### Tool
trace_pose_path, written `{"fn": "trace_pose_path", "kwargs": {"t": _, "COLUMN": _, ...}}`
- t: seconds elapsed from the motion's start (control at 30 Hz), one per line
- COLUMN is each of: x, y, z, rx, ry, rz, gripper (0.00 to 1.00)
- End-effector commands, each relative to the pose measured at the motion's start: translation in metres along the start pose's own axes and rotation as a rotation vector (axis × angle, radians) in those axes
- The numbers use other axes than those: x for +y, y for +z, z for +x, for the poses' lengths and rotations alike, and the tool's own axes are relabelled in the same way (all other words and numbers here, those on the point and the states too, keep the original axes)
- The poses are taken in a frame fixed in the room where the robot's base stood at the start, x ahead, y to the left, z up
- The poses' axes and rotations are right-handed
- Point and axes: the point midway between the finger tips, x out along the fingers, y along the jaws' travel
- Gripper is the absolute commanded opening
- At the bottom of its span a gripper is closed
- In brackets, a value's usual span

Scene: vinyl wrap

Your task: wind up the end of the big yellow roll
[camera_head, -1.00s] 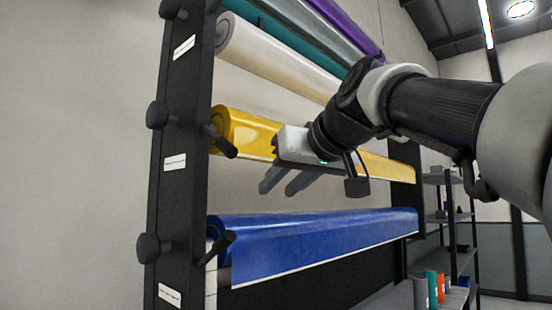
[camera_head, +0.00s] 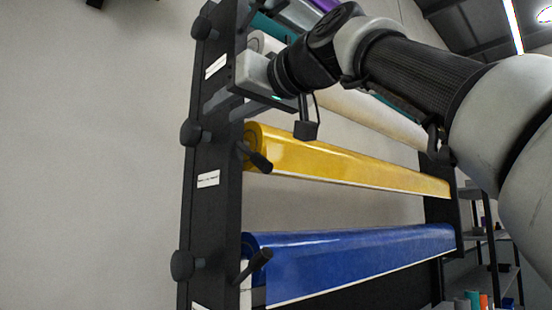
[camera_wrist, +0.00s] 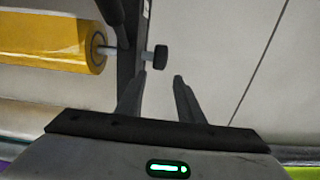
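The big yellow roll (camera_head: 350,163) lies across the rack in the head view, with a short end of film hanging along its lower front edge. A dark crank handle (camera_head: 260,161) sticks out at its left end. In the wrist view the yellow roll (camera_wrist: 45,42) is at the upper left, with a dark knob (camera_wrist: 161,58) beyond its end. My gripper (camera_head: 222,102) is above the roll's left end by the rack post. In the wrist view its two fingers (camera_wrist: 157,82) are apart with nothing between them.
The black rack post (camera_head: 212,215) with several knobs stands close to my gripper. A blue roll (camera_head: 355,258) lies below and a white roll (camera_head: 375,117) above. Bare wall (camera_head: 90,170) fills the left side.

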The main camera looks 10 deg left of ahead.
Motion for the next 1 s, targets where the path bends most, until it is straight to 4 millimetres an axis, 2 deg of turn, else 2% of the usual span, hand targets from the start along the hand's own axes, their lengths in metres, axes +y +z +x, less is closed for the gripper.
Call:
{"fn": "trace_pose_path", "kwargs": {"t": 0.03, "x": -0.002, "y": -0.004, "z": 0.013, "rx": -0.003, "ry": -0.007, "rz": 0.002, "gripper": 0.34}}
{"fn": "trace_pose_path", "kwargs": {"t": 0.3, "x": -0.002, "y": -0.005, "z": 0.073, "rx": -0.002, "ry": -0.006, "rz": 0.002, "gripper": 0.34}}
{"fn": "trace_pose_path", "kwargs": {"t": 0.5, "x": -0.001, "y": -0.003, "z": 0.108, "rx": -0.002, "ry": -0.004, "rz": 0.001, "gripper": 0.34}}
{"fn": "trace_pose_path", "kwargs": {"t": 0.7, "x": -0.001, "y": -0.002, "z": 0.126, "rx": 0.0, "ry": -0.001, "rz": -0.001, "gripper": 0.34}}
{"fn": "trace_pose_path", "kwargs": {"t": 1.0, "x": 0.0, "y": 0.0, "z": 0.128, "rx": 0.001, "ry": 0.001, "rz": -0.001, "gripper": 0.34}}
